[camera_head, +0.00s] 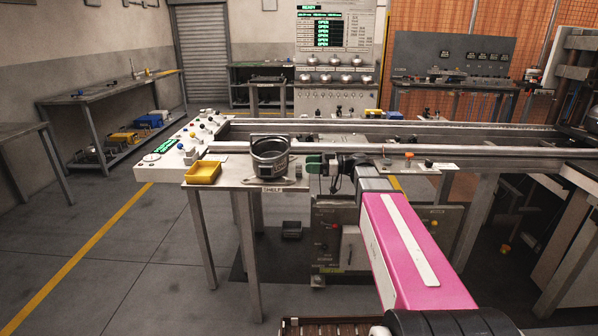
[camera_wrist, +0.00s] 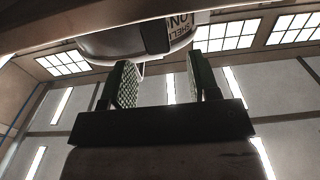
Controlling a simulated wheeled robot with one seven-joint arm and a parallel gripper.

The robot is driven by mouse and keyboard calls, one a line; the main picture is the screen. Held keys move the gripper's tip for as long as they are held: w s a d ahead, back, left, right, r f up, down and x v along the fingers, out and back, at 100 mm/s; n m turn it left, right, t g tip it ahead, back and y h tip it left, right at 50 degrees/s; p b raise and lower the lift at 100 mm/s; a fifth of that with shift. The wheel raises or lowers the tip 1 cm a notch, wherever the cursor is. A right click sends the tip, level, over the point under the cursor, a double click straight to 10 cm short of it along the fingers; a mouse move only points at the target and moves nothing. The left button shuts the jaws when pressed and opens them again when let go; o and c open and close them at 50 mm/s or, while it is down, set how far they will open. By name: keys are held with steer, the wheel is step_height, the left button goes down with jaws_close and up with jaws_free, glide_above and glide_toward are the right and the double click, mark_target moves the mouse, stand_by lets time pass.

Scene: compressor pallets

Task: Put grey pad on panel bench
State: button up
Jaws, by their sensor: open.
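I cannot pick out the grey pad with certainty; a small dark grey block (camera_head: 291,230) lies low, beneath the shelf. The panel bench is not clearly marked. A bench with an upright grey panel (camera_head: 425,52) stands at the back right. My gripper (camera_head: 318,166) is at the right end of the shelf, its fingers toward a dark round pot (camera_head: 270,160). In the wrist view my gripper (camera_wrist: 160,85) has its green-padded fingers apart with nothing held between them. The pot's labelled base (camera_wrist: 130,45) shows beyond the fingertips.
The shelf (camera_head: 232,172) also carries a yellow tray (camera_head: 203,172). A control desk (camera_head: 165,168) with green displays adjoins it at left. Long rails (camera_head: 400,148) run behind my arm. A workbench (camera_head: 100,92) stands at far left. Floor at left front is clear.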

mark_target(299, 164)
steer(key=a, duration=0.4)
steer(key=shift+w+a+f, duration=0.1)
steer(key=shift+a+f, duration=0.05)
steer(key=shift+a, duration=0.15)
jaws_close()
